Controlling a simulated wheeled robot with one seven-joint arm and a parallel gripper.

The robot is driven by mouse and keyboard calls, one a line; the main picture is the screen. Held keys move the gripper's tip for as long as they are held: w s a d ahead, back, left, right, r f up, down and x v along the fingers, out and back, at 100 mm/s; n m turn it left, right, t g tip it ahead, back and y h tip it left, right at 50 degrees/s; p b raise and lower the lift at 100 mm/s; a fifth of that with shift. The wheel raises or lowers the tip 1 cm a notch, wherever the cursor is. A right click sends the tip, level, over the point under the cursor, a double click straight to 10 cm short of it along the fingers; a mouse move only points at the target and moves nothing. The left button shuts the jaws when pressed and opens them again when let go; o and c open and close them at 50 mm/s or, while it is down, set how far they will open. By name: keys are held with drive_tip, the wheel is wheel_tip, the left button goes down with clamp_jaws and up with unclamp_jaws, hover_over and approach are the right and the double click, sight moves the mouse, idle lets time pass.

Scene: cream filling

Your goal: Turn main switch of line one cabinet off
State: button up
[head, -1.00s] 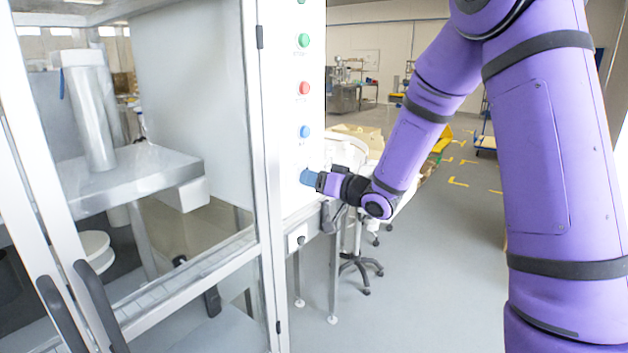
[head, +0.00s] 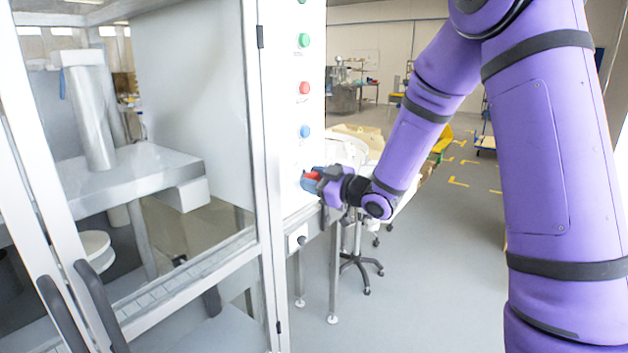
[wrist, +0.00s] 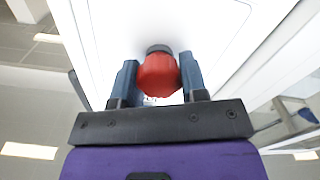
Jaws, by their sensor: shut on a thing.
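The main switch is a red knob (wrist: 158,74) on a dark round base, on the white cabinet face. In the wrist view my gripper (wrist: 160,78) has its two blue fingers on either side of the knob, shut on it. In the head view the switch (head: 313,176) shows as a small red patch between the fingers of my gripper (head: 311,181), low on the white panel (head: 300,70) of the cabinet. The fingers hide part of the knob, and I cannot read its pointer position.
Above the switch are a blue button (head: 305,131), a red button (head: 304,88) and a green button (head: 304,40). A black knob (head: 301,240) sits on a small box below. Glass doors with dark handles (head: 97,305) stand to the left. Open floor lies to the right.

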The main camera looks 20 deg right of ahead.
drive_tip(key=shift+n, duration=2.3)
drive_tip(key=shift+f, duration=0.1)
drive_tip(key=o, duration=0.9)
drive_tip(key=v, duration=1)
drive_tip(key=shift+s+d, duration=0.2)
drive_tip(key=shift+s, duration=0.15)
